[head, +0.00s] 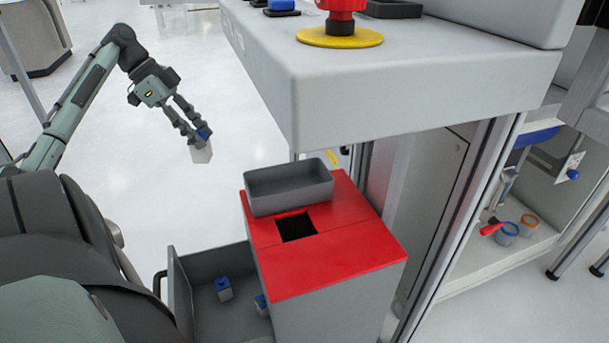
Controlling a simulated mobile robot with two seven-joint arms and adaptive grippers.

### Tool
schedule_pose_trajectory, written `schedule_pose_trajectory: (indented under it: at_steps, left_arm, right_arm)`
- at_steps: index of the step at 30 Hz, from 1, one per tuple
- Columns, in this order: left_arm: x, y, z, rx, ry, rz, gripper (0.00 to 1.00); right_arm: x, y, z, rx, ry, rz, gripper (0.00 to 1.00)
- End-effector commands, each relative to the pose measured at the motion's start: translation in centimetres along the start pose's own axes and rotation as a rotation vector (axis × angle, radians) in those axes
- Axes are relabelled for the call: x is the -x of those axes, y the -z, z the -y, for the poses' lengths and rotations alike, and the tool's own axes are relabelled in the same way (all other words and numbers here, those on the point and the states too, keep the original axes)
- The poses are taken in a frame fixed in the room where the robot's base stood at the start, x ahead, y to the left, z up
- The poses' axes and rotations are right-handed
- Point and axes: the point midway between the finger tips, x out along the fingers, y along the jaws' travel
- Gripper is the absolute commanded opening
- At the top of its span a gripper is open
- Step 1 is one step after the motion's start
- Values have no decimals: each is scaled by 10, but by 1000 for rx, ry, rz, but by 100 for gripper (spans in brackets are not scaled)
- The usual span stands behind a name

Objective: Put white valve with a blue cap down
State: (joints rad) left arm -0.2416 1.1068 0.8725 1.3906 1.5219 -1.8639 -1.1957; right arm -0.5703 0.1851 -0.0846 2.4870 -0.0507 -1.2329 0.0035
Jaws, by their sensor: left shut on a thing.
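My left gripper (196,124) is shut on a white valve with a blue cap (201,153). It holds the valve in the air over the pale floor, left of the red-topped cabinet. The blue cap is up between the fingers and the white body hangs below. The fingers hide part of the cap. My right gripper is not in view.
A grey tray (262,193) sits on the red cabinet top (345,254), behind a square opening (297,227). An open grey drawer (182,292) below holds grey-and-blue pieces (223,288). A grey machine with a red-and-yellow button (340,38) overhangs the cabinet's back.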

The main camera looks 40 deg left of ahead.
Motion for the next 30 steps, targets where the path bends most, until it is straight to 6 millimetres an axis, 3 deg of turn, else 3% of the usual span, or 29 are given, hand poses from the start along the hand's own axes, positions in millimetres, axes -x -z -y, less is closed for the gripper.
schedule_pose_trajectory:
  at_steps: [7, 25, 30]
  left_arm:
    - [-46, 30, -1, 5, -7, -303, 3]
    - [-123, 172, -2, -5, -3, -281, 3]
    - [-157, 159, -2, 2, -5, -279, 3]
  right_arm:
    - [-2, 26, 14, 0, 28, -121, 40]
    - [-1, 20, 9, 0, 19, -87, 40]
    - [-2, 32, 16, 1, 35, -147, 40]
